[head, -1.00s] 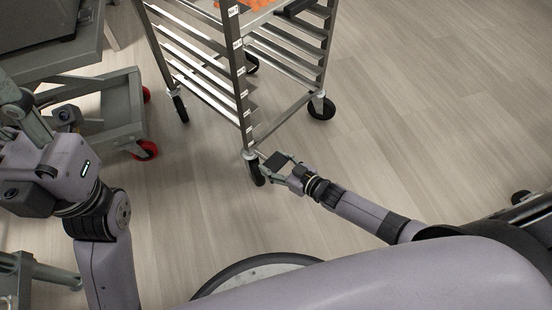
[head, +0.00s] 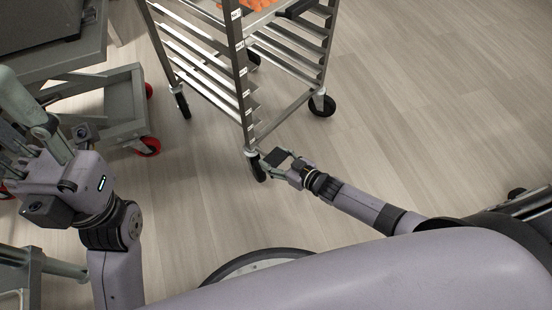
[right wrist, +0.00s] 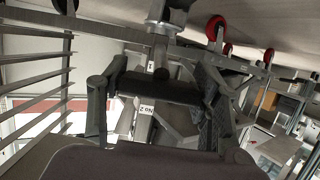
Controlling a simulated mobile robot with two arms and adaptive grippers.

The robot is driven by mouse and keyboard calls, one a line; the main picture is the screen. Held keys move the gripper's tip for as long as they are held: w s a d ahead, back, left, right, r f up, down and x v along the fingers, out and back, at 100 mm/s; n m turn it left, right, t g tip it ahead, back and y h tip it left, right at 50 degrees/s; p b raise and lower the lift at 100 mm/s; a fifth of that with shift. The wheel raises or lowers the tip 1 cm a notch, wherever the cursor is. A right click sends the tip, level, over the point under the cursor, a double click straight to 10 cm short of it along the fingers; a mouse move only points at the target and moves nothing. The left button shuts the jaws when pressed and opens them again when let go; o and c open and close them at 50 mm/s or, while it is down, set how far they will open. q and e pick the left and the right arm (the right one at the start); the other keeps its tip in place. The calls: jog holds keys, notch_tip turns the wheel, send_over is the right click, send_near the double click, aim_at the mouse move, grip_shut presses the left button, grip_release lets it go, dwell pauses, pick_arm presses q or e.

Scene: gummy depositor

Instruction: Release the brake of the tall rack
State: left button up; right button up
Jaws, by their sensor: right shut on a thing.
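The tall rack (head: 243,90) is a metal frame with shelf rails on black casters. Its near front caster (head: 257,169) stands on the floor. My right gripper (head: 267,166) is low at this caster, shut on a small part there, apparently its brake lever; the fingers hide most of that part. In the right wrist view the two fingers flank a dark bar (right wrist: 160,88), with the rack's post behind it. My left gripper (head: 22,140) is at the left edge, away from the rack and partly cut off; its fingertips are unclear.
A grey cart (head: 108,108) with red casters stands left of the rack. Orange items (head: 262,4) lie at the top of the rack. A round grey rim (head: 255,262) is low in the middle. The wooden floor to the right is clear.

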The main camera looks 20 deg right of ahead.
jog(key=shift+w+a+r, duration=0.1)
jog(key=shift+w+r, duration=0.25)
jog(key=shift+r, duration=0.3)
jog(key=o, duration=1.7)
jog(key=shift+s+f, duration=0.25)
jog(key=shift+f, duration=0.05)
jog(key=shift+s, duration=0.1)
jog(key=shift+s+d, duration=0.25)
jog(key=shift+d, duration=0.05)
jog(key=v, duration=1.1)
jog(key=shift+s+r, duration=0.1)
